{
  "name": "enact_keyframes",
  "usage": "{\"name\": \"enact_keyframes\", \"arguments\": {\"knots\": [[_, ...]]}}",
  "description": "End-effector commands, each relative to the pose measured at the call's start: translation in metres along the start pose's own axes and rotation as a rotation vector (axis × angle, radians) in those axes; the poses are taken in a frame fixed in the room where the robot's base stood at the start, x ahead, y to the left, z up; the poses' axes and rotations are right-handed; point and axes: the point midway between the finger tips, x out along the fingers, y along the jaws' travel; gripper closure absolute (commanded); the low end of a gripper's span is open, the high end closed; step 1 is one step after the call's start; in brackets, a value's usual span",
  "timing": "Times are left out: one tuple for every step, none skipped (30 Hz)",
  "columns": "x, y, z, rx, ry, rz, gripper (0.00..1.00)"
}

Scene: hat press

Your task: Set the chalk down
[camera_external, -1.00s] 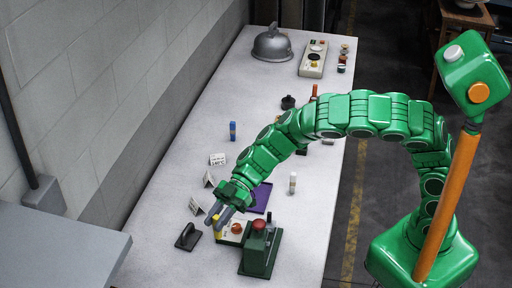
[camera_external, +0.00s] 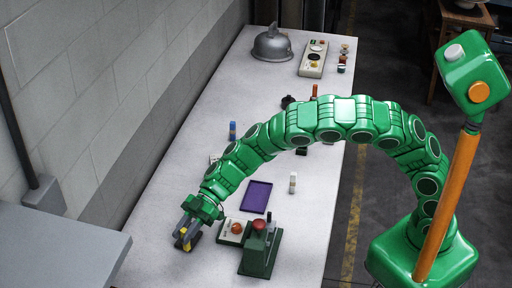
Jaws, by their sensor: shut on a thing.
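My gripper (camera_external: 183,233) is at the near left part of the long grey table (camera_external: 145,265), pointing down and to the left. It is shut on a small yellow piece (camera_external: 184,243), which looks like the chalk. The piece sticks out below the fingers. It is over or beside a black handled object, now mostly hidden behind the gripper. I cannot tell whether the chalk touches anything beneath it.
A purple tray (camera_external: 257,196), a box with a red button (camera_external: 236,228) and a green press (camera_external: 259,252) stand to the right. A white bottle (camera_external: 293,182) and a blue one (camera_external: 232,130) are farther off. The table's near left is bare.

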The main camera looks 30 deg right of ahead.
Motion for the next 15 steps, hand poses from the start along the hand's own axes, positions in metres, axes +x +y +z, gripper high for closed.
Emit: {"name": "enact_keyframes", "arguments": {"knots": [[0.005,0.003,0.004,0.001,0.001,-0.001,1.0],[0.007,0.005,0.005,0.001,0.002,-0.001,1.0],[0.009,0.007,0.007,0.0,0.002,0.0,1.0],[0.011,0.009,0.008,0.0,0.003,0.0,1.0],[0.013,0.01,0.01,0.0,0.003,0.0,1.0],[0.016,0.012,0.012,0.0,0.003,-0.001,1.0],[0.018,0.013,0.015,0.0,0.003,-0.001,1.0],[0.021,0.015,0.017,0.001,0.002,-0.002,1.0],[0.024,0.016,0.02,0.002,0.002,-0.003,1.0],[0.025,0.018,0.021,0.002,0.002,-0.003,1.0],[0.027,0.019,0.023,0.002,0.002,-0.004,1.0],[0.029,0.02,0.024,0.001,0.002,-0.003,1.0],[0.03,0.021,0.025,0.001,0.002,-0.003,1.0],[0.031,0.022,0.025,0.0,0.002,-0.003,1.0],[0.032,0.024,0.026,-0.001,0.002,-0.002,1.0]]}}
